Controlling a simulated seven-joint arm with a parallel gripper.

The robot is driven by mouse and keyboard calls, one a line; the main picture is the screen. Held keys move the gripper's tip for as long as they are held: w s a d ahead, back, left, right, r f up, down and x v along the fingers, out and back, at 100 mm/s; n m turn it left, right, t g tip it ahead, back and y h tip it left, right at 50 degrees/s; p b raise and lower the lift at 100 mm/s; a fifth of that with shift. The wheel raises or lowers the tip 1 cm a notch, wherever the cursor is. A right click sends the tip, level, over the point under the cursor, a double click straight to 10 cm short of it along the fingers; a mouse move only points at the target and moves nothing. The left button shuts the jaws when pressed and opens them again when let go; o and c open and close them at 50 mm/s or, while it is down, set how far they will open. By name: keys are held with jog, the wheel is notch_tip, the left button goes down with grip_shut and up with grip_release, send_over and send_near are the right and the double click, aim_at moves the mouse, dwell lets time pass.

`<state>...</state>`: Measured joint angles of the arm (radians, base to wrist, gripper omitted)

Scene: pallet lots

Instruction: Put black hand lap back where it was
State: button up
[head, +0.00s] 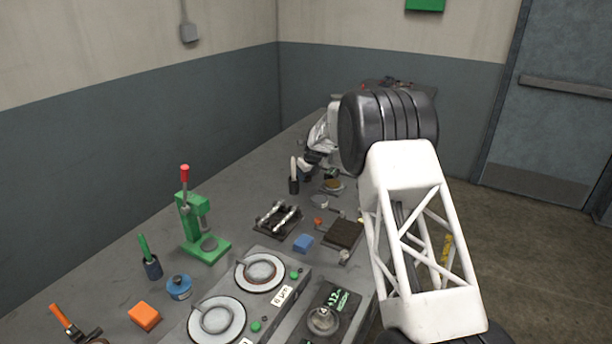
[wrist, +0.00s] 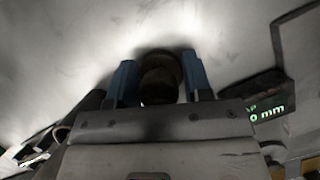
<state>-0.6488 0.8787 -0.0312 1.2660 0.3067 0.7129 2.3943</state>
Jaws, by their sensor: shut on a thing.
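In the wrist view, my gripper (wrist: 160,80) has its two blue fingers closed on the sides of a dark, rounded piece, which I take for the black hand lap (wrist: 160,88). Its lower part is hidden by the gripper body. A pale grey surface lies beyond the fingers; I cannot tell whether the piece touches it. In the head view, my arm's white and black links cover the right of the bench, and the held piece cannot be made out.
In the wrist view, a dark panel with green lettering (wrist: 268,108) is at the right.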

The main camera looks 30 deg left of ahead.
jog(key=shift+f, duration=0.1)
jog(key=o, duration=1)
jog(key=shift+c, duration=0.2)
jog(key=v, duration=1.2)
jog(key=shift+d, duration=0.1)
dwell(0.3)
